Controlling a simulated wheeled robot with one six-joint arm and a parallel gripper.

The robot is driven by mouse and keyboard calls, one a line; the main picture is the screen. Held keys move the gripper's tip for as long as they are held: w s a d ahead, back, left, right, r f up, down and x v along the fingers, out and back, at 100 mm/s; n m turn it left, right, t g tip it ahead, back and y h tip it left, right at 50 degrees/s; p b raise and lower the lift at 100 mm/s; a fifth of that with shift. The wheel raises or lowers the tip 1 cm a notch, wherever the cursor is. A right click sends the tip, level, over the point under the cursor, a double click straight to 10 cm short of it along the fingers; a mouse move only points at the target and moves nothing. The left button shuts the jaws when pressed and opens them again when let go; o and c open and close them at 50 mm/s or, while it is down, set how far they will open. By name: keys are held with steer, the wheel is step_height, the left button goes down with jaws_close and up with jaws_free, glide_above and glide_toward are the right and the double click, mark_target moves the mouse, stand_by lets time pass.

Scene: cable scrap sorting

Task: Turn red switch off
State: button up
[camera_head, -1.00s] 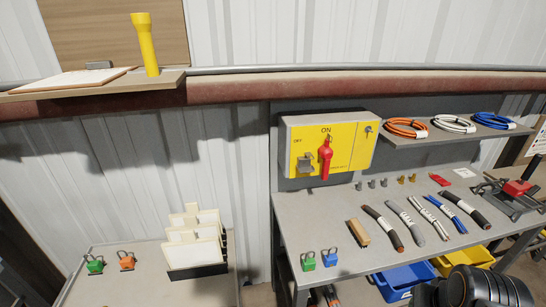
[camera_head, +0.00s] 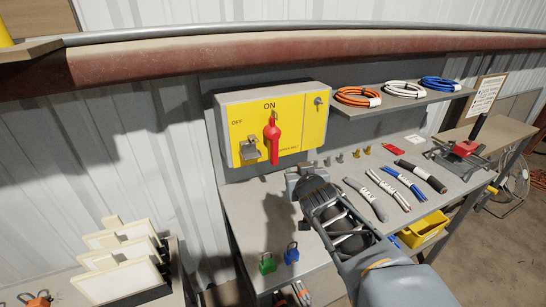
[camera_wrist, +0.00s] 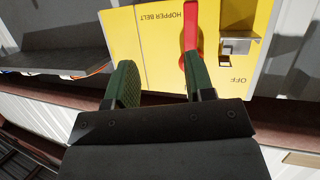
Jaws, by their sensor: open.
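The red switch (camera_head: 272,141) is a handle on a yellow panel (camera_head: 310,132) of a grey wall box. It stands upright under the word ON, with OFF marked to its left. A grey metal bracket (camera_head: 249,150) sits on the panel left of the switch. In the wrist view the panel appears upside down, and the red switch (camera_wrist: 190,28) is ahead of the right-hand finger. My gripper (camera_wrist: 160,75) is open, its green fingers apart with nothing between them. In the head view my arm reaches up below the panel, and its fingertips are hard to make out.
The workbench (camera_head: 245,205) below holds cable pieces (camera_head: 403,183), small metal parts and green and blue padlocks (camera_head: 292,253). A shelf (camera_head: 400,100) with coiled cables is right of the box; its underside shows in the wrist view. White trays (camera_head: 120,262) stand at lower left.

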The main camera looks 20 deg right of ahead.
steer(key=n+t+y+b, duration=0.1)
steer(key=t+b, duration=0.1)
steer(key=t, duration=0.1)
steer(key=n+t+y+p, duration=0.1)
steer(key=y+p, duration=0.2)
steer(key=p, duration=0.7)
glide_toward(276, 148)
steer(key=w, duration=1.1)
steer(key=shift+f, duration=0.25)
steer(key=shift+c, duration=0.2)
jaws_close()
steer(key=shift+d, duration=0.1)
